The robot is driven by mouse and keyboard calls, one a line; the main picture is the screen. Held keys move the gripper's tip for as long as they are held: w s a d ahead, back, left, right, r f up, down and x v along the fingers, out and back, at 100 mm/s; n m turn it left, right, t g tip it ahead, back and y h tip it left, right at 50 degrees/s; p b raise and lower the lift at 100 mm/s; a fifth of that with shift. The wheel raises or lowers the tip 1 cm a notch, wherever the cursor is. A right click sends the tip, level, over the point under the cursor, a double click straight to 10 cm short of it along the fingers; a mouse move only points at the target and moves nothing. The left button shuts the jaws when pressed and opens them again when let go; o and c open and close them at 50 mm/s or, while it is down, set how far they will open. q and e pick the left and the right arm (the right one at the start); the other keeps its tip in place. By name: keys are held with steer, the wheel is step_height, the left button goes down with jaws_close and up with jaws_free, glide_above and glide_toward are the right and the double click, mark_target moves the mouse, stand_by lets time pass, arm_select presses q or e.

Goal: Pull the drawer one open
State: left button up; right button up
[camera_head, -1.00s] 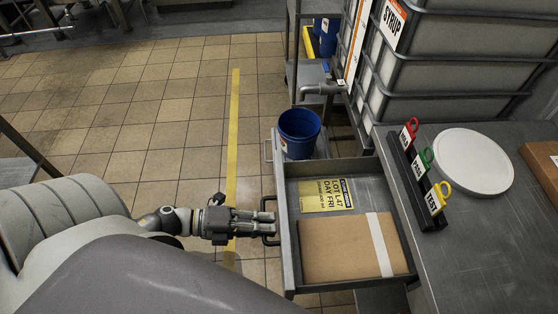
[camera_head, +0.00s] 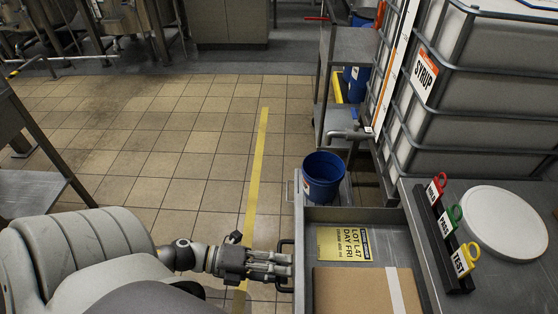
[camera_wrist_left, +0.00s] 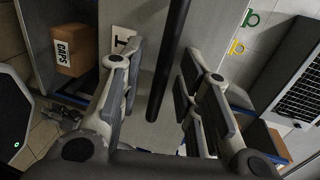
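The drawer (camera_head: 368,215) stands pulled out from the bench, its inside open to view. It holds a yellow lot card (camera_head: 343,244) and a brown flat box with a pale strip (camera_head: 360,290). Its dark bar handle (camera_head: 284,248) is on the front at the left. My left gripper (camera_head: 288,266) is at this handle. In the left wrist view the dark handle bar (camera_wrist_left: 168,65) runs between the spread fingers of my left gripper (camera_wrist_left: 160,85), with gaps on both sides. A white label (camera_wrist_left: 124,40) there is partly hidden by a finger.
A blue bucket (camera_head: 322,177) stands just behind the drawer. The bench (camera_head: 500,285) carries a rack with red, green and yellow tags (camera_head: 447,238) and a white round lid (camera_head: 504,222). A syrup tank (camera_head: 490,90) stands behind. Tiled floor (camera_head: 190,150) left of the drawer is clear.

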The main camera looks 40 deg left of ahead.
arm_select(q)
steer(key=v, duration=1.2)
steer(key=shift+w+f, duration=0.1)
